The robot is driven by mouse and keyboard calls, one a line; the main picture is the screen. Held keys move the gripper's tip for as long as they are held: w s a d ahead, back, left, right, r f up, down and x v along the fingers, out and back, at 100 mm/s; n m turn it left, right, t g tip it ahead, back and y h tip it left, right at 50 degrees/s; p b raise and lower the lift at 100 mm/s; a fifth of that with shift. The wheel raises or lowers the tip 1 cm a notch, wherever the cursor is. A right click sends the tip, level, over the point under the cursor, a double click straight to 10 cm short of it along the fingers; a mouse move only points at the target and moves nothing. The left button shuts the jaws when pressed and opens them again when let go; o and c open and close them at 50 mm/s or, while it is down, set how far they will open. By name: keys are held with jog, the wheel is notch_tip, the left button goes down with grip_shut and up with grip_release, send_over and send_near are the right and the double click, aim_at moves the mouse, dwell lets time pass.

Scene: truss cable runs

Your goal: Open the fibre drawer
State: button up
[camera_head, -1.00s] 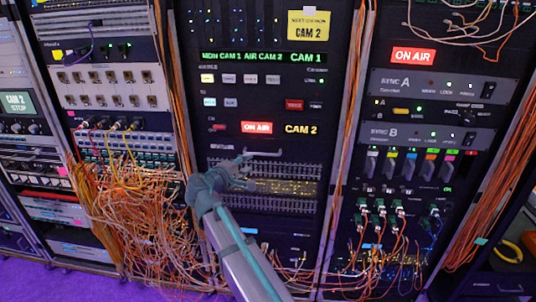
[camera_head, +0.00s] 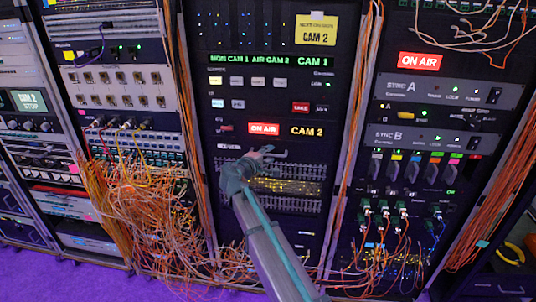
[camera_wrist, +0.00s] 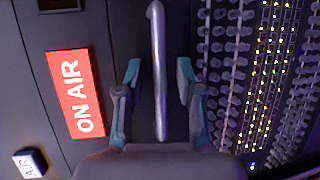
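A silver bar handle (camera_head: 274,153) sits on the dark middle rack, just above rows of ports with yellow lights (camera_head: 285,187). These look like the fibre drawer front, which appears flush with the rack. In the head view my gripper (camera_head: 260,158) is at the left part of the handle and hides some of it. In the wrist view the handle (camera_wrist: 157,50) runs upright between the two teal-edged fingers of my gripper (camera_wrist: 158,75). A gap shows on each side of the bar, so the gripper is open around it. Contact deeper in is hidden.
A red ON AIR sign (camera_head: 263,128) is just above the handle; it also shows in the wrist view (camera_wrist: 75,93). Loose orange cables (camera_head: 135,205) hang on the left rack. More orange cables (camera_head: 375,245) hang at the lower right.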

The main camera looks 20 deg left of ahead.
grip_shut()
jog(key=shift+s, duration=0.15)
dwell(0.4)
